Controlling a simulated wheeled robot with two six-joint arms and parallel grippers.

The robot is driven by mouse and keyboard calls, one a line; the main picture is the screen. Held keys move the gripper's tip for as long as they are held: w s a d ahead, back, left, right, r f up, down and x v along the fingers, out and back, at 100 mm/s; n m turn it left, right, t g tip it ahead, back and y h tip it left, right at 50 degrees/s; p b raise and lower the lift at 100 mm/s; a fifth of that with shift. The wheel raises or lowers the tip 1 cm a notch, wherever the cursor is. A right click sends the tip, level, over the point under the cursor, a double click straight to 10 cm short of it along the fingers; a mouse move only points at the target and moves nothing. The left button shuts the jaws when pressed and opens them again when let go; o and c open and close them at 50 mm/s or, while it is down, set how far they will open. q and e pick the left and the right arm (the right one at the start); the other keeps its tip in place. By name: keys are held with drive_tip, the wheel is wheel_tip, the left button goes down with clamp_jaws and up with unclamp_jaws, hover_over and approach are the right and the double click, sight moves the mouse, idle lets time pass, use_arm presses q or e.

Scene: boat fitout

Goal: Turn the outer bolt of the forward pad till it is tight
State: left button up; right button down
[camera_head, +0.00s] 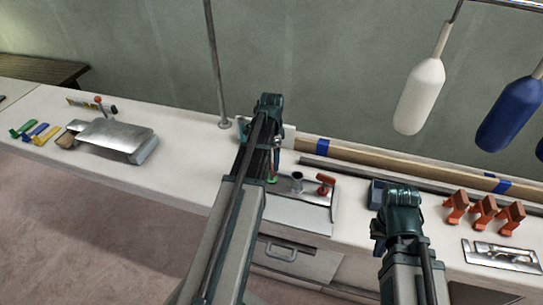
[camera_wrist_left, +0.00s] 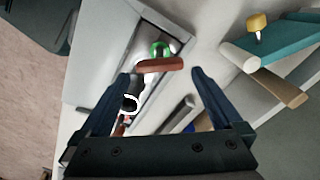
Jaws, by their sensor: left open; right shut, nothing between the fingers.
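A metal plate (camera_head: 310,199) on the bench carries a grey post (camera_head: 297,177), a bolt with a red T-handle (camera_head: 326,184) and a second bolt with a green ring (camera_head: 272,181). In the left wrist view, the green ring (camera_wrist_left: 160,49) shows beside a red-brown bar handle (camera_wrist_left: 160,65), and the post has a white rim (camera_wrist_left: 130,103). My left gripper (camera_wrist_left: 160,78) is open, its fingers on either side of the bar's line; I cannot tell whether they touch it. My right gripper (camera_head: 400,215) is right of the plate, its fingers mostly hidden.
A thin upright pole (camera_head: 216,70) stands behind my left arm. Orange clamps (camera_head: 483,211) and a metal tray (camera_head: 500,256) lie right. White (camera_head: 420,97) and blue (camera_head: 510,115) fenders hang at the upper right.

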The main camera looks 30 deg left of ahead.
use_arm(q)
wheel_tip(320, 180, up, 10)
drive_tip(key=p, duration=0.9)
drive_tip(key=shift+r, duration=0.15)
drive_tip(key=s+d+n, duration=0.1)
drive_tip(key=s+d, duration=0.4)
drive_tip(key=d, duration=0.5)
drive_tip(key=s+d+n, duration=0.1)
drive_tip(key=s+d, duration=0.4)
drive_tip(key=d, duration=0.5)
drive_tip(key=s+d+n+y, duration=0.1)
drive_tip(key=s+d+n, duration=0.1)
drive_tip(key=s+d, duration=0.4)
drive_tip(key=d, duration=0.4)
drive_tip(key=shift+d, duration=0.4)
drive_tip(key=shift+w, duration=0.1)
